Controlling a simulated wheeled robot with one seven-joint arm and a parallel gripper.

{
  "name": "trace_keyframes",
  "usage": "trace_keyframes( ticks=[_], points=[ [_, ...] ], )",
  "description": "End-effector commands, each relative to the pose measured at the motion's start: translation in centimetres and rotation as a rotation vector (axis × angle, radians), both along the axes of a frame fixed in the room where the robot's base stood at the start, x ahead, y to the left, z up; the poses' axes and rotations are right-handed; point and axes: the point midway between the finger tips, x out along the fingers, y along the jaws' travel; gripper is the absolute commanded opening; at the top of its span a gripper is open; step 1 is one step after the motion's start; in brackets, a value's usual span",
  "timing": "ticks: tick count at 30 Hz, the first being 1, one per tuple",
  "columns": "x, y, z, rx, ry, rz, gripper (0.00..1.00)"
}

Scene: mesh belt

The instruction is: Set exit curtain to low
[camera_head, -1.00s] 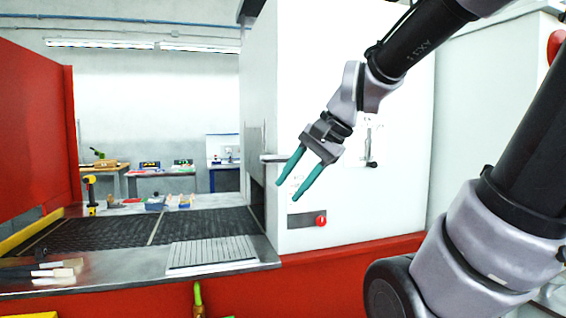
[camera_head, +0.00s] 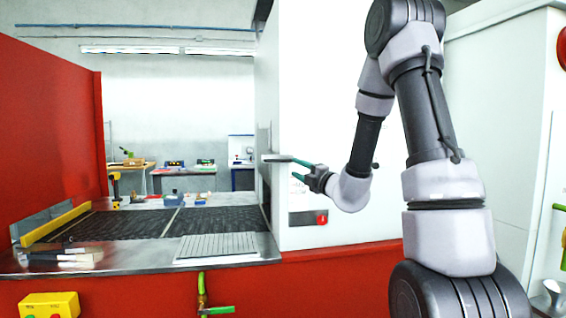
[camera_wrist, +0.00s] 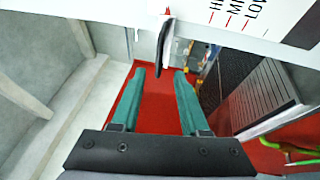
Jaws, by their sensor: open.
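The white machine housing (camera_head: 310,100) stands at the belt's end. A thin grey handle (camera_head: 277,157) juts from its left edge beside an upright metal plate (camera_head: 265,140), seemingly the exit curtain. In the wrist view the handle shows as a dark rounded grip (camera_wrist: 165,42) just beyond my fingertips. Red-marked labels, HI to LOW (camera_wrist: 238,18), are on the white panel to its right; the grip is on the HI side. My gripper (camera_head: 298,170) is open, its teal fingers pointing left at the handle. In the wrist view nothing is between the fingers (camera_wrist: 160,75); contact cannot be told.
The dark mesh belt (camera_head: 130,223) runs left of the housing, with a ribbed plate (camera_head: 215,246) in front. A red knob (camera_head: 322,218) sits low on the housing below my gripper. A green-handled valve (camera_head: 215,310) and yellow box (camera_head: 50,305) are at the front.

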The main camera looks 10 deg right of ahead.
Motion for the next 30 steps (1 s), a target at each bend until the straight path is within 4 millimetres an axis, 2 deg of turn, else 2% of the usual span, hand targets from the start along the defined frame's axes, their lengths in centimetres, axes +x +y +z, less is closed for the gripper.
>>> trace_keyframes(
  ticks=[9, 15, 21, 28, 29, 30],
  points=[
    [5.2, 2.4, 1.1, -0.006, -0.005, 0.006, 0.45],
    [7.9, 3.5, 1.5, -0.006, -0.004, 0.005, 0.45],
    [8.9, 4.0, 1.7, -0.006, -0.003, 0.005, 0.45],
    [9.0, 4.0, 1.7, -0.007, -0.002, 0.005, 0.45],
    [9.0, 4.0, 1.7, -0.007, -0.002, 0.005, 0.41],
    [9.0, 4.0, 1.7, -0.007, -0.003, 0.005, 0.26]
  ],
)
